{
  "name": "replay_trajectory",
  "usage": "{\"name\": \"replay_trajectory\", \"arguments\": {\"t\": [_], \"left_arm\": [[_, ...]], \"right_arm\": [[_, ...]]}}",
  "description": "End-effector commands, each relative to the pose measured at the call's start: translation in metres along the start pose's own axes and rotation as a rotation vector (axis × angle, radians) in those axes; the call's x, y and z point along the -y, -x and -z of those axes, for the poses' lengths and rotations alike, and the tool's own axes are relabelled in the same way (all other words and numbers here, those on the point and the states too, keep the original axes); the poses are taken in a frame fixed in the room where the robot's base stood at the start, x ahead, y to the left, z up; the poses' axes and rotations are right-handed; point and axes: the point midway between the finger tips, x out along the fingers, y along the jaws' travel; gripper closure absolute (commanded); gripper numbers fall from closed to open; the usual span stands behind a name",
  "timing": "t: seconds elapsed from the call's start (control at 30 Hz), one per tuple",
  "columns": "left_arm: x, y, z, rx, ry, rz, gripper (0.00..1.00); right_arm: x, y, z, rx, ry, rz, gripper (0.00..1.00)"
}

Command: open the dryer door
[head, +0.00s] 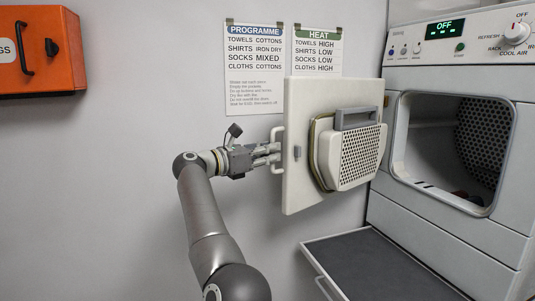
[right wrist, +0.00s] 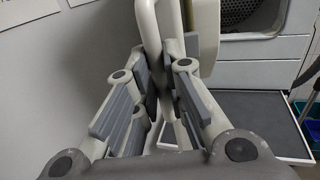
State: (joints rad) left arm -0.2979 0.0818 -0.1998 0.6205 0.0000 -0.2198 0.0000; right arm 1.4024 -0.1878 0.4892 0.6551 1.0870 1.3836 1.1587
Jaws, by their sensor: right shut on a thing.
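The dryer (head: 455,228) stands at the right of the head view. Its door (head: 298,185) is swung wide open to the left, so its inner side with the grey lint filter (head: 355,155) shows. The drum opening (head: 455,150) is uncovered. My right gripper (head: 274,154) is at the door's free left edge, shut on the white door handle (head: 279,133). In the right wrist view the handle (right wrist: 152,50) runs between the fingers (right wrist: 160,95). My left gripper is not in view.
A dark pull-out shelf (head: 385,268) sticks out below the drum opening. Two printed signs (head: 255,70) hang on the wall behind the door. An orange box (head: 40,50) is on the wall at the far left. The space left of my arm is clear.

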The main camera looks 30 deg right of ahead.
Motion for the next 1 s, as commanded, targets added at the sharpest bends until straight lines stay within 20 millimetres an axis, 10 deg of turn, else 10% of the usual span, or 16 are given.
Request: {"name": "replay_trajectory", "arguments": {"t": [0.47,0.67,1.0], "left_arm": [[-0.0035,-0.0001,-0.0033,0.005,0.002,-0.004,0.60],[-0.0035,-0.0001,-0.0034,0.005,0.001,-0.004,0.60],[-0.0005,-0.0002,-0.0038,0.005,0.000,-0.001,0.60]], "right_arm": [[-0.0008,-0.0002,0.0030,-0.006,0.007,-0.002,1.00],[-0.0005,-0.0003,0.0023,-0.004,0.005,-0.001,0.66],[-0.0004,0.0017,0.0010,-0.002,0.002,-0.001,0.66]]}}
